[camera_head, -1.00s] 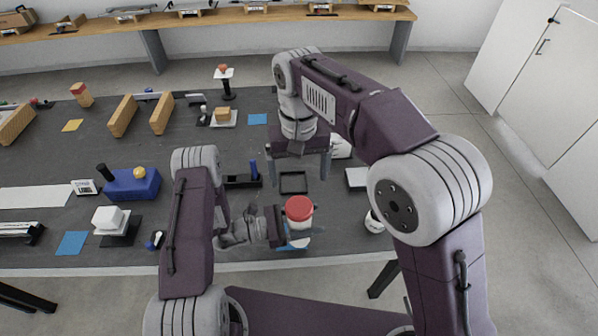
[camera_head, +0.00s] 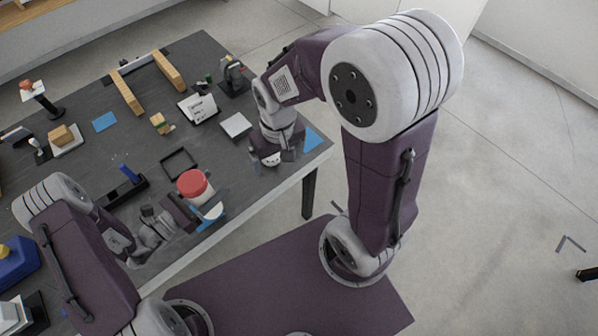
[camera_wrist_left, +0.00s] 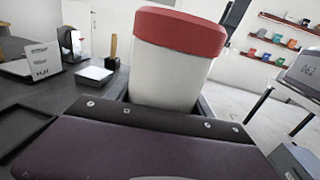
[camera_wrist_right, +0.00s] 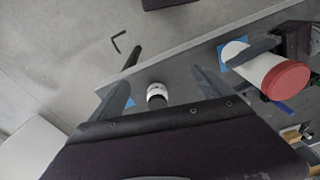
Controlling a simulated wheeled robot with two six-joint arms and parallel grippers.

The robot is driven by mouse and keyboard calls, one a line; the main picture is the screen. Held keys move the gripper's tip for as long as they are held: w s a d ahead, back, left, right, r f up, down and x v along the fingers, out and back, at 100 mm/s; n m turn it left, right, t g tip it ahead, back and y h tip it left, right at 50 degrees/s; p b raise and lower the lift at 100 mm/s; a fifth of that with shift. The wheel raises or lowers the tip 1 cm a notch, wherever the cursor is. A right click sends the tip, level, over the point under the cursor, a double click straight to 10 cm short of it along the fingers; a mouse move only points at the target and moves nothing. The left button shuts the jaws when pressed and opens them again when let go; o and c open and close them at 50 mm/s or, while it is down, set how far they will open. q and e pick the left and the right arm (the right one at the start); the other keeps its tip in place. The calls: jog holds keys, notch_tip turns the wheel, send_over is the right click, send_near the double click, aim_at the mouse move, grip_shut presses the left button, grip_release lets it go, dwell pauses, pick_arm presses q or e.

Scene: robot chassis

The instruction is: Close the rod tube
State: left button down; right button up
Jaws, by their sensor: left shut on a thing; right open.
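A white tube with a red end (camera_head: 194,184) is in my left gripper (camera_head: 192,208), just above the table's front edge. In the left wrist view its white body (camera_wrist_left: 165,78) sits between the fingers, red end up. The right wrist view shows it at the right (camera_wrist_right: 280,78). A small white round piece with a dark part (camera_wrist_right: 157,92) stands on the table, between and beyond the spread fingers of my right gripper (camera_wrist_right: 165,68). In the head view my right gripper (camera_head: 273,152) is above this piece (camera_head: 271,159) near the table's right end and partly hides it.
A black square frame (camera_head: 180,164) lies behind the tube. A grey-white block (camera_head: 236,125), a white label card (camera_head: 198,107) and a dark device (camera_head: 233,76) stand near the right gripper. A blue patch (camera_head: 312,138) marks the table's right corner. Floor is clear beyond it.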

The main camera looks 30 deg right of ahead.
pick_arm(q)
jog(key=shift+a, duration=0.1)
pick_arm(e)
jog(key=s+d+f, duration=0.2)
jog(key=s+d, duration=0.1)
jog(key=s, duration=0.2)
jog(key=shift+d+f+m, duration=0.25)
jog(key=shift+f+m, duration=0.05)
jog(key=shift+m, duration=0.1)
